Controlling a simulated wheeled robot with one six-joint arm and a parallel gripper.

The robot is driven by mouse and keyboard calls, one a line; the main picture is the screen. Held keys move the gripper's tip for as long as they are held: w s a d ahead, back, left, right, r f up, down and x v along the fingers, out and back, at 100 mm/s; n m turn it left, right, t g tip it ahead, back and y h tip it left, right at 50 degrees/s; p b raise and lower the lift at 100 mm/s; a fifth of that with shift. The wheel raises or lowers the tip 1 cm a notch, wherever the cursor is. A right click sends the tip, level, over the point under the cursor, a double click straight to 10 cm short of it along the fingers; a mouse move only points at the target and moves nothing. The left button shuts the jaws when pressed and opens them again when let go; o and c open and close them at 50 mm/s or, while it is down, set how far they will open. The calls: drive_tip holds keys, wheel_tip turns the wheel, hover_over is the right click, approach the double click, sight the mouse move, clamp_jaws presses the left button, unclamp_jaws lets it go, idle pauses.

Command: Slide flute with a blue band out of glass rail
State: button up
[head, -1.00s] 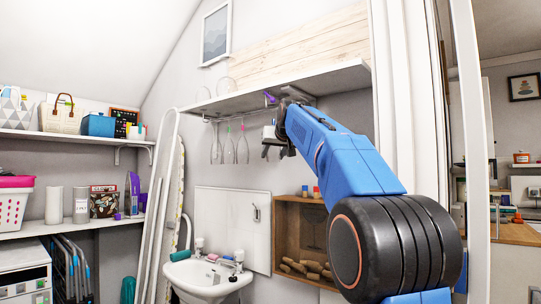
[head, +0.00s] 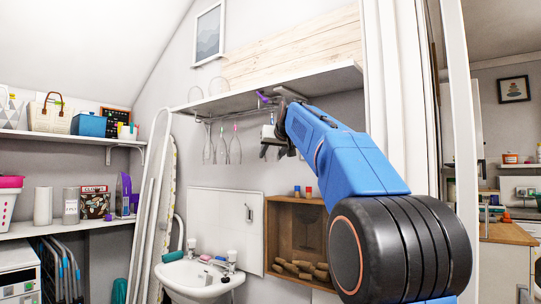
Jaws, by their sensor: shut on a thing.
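Several clear flutes hang upside down from the glass rail (head: 215,118) under the white shelf. One hanging flute (head: 235,148) has a pinkish mark on its stem, and the flute beside it (head: 222,148) has a greenish one. My gripper (head: 266,150) is just right of them, below the shelf. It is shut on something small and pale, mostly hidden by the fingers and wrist. I take this to be the flute with a blue band, but its band cannot be made out. Whether its foot is still in the rail is hidden.
Below are a sink (head: 195,280), a white panel (head: 225,225) and a wooden box (head: 295,240). A door frame stands close on the right.

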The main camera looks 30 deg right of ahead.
drive_tip(key=shift+s+d, duration=0.25)
drive_tip(key=shift+s, duration=0.45)
drive_tip(key=shift+s+d, duration=0.25)
drive_tip(key=shift+s, duration=0.45)
drive_tip(key=shift+s+d, duration=0.25)
drive_tip(key=shift+s, duration=0.45)
drive_tip(key=shift+s+d, duration=0.3)
drive_tip(key=shift+s, duration=0.5)
drive_tip(key=shift+s+d, duration=0.25)
drive_tip(key=shift+s, duration=0.5)
drive_tip(key=shift+s+d, duration=0.3)
drive_tip(key=shift+s, duration=0.5)
drive_tip(key=s+a+f, duration=0.1)
drive_tip(key=s+a, duration=0.1)
drive_tip(key=a, duration=0.5)
drive_tip(key=s+a+f, duration=0.1)
drive_tip(key=s+a, duration=0.2)
drive_tip(key=a, duration=0.5)
drive_tip(key=shift+s, duration=0.2)
